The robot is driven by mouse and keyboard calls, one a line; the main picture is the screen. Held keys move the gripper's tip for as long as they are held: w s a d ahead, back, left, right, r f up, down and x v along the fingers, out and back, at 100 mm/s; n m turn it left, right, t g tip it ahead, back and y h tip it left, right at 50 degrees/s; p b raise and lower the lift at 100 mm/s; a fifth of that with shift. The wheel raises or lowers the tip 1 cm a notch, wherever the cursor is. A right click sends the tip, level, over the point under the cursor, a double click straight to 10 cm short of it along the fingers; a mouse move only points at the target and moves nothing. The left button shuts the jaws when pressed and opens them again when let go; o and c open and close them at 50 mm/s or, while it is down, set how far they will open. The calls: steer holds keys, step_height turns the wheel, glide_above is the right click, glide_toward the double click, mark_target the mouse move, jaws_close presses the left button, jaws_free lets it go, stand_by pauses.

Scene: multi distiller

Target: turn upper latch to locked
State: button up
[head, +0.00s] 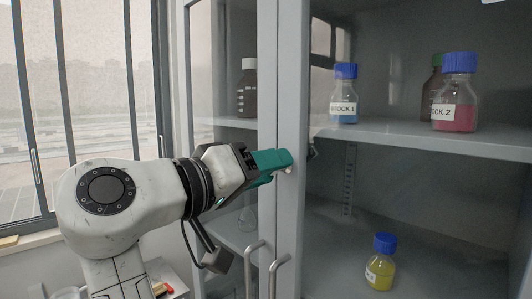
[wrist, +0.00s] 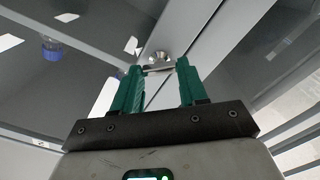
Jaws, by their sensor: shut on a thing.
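The upper latch (wrist: 158,58) is a small metal piece on the grey cabinet door frame. In the wrist view it sits between the tips of my gripper's two teal fingers (wrist: 158,71). In the head view my gripper (head: 289,160) reaches in from the left to the door frame (head: 287,105), and only a small shiny bit of the latch (head: 288,170) shows beneath the fingertips. My gripper is shut on the latch. Which way the latch is turned is hard to tell.
Two vertical handles (head: 281,268) stand out lower on the doors. Behind the glass, a blue-capped STOCK 1 bottle (head: 345,97) and a pink STOCK 2 bottle (head: 457,95) stand on the upper shelf. A yellow bottle (head: 381,262) stands below. A window (head: 85,100) is at left.

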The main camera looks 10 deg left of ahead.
steer(key=n+p, duration=0.8)
steer(key=n, duration=0.2)
steer(key=shift+a+p, duration=0.1)
steer(key=shift+p, duration=0.3)
steer(key=shift+f, duration=0.1)
steer(key=o, duration=1.1)
steer(key=shift+c, duration=0.2)
steer(key=b+v, duration=0.3)
steer(key=v, duration=0.7)
steer(key=shift+s+a, duration=0.3)
